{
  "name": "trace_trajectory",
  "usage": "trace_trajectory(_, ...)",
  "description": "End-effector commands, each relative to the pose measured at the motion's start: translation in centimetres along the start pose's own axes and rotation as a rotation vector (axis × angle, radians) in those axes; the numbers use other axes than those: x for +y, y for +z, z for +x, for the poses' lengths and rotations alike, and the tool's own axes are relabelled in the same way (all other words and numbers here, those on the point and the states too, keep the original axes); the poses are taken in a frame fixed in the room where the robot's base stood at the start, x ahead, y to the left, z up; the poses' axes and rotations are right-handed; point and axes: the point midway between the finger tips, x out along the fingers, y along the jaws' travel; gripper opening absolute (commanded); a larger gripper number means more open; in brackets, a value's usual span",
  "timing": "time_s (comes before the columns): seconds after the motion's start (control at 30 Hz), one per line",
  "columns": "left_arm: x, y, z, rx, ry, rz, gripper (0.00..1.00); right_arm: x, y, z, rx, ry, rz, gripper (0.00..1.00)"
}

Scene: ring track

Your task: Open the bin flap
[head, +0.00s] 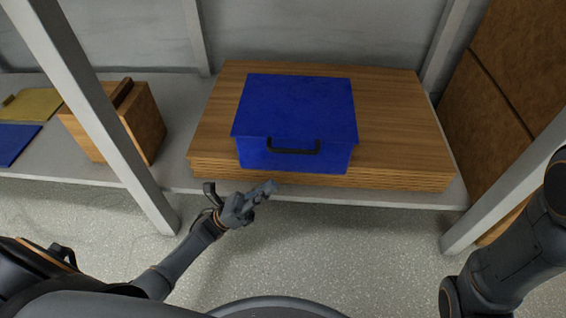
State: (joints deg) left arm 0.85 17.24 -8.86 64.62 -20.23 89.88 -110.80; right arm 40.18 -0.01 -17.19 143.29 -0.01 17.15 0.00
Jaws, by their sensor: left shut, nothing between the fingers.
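A blue bin (255,156) stands on a wooden board on a shelf. Its flat blue flap (297,106) lies closed over the top. My left gripper (240,188) is in front of and below the bin's left front corner, apart from the handle. It is shut and empty. My right arm comes in at the right edge, and its gripper is not in view.
The wooden board (400,125) lies on a grey shelf (178,180). Grey posts (97,115) stand on the left and right (510,185). A wooden box (146,122) sits left of the board, with blue and tan pieces farther left. Brown panels (500,90) stand at right.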

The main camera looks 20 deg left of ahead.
Motion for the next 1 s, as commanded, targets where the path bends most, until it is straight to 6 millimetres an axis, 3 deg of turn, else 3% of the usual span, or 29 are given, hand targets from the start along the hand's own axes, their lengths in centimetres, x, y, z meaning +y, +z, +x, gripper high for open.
trace_trajectory(0.23,-0.1,-0.1,5.3,-0.002,-0.004,0.001,0.00,-0.1,-0.2,-0.7,-0.001,0.000,0.000,0.40)
trace_trajectory(0.4,0.0,1.6,6.7,0.001,0.000,0.001,0.00,-0.2,-0.4,-1.1,0.000,0.000,0.000,0.40)
trace_trajectory(1.0,0.0,2.8,7.9,0.001,0.002,-0.002,0.00,-0.3,-0.4,-1.3,0.000,-0.001,0.000,0.40)
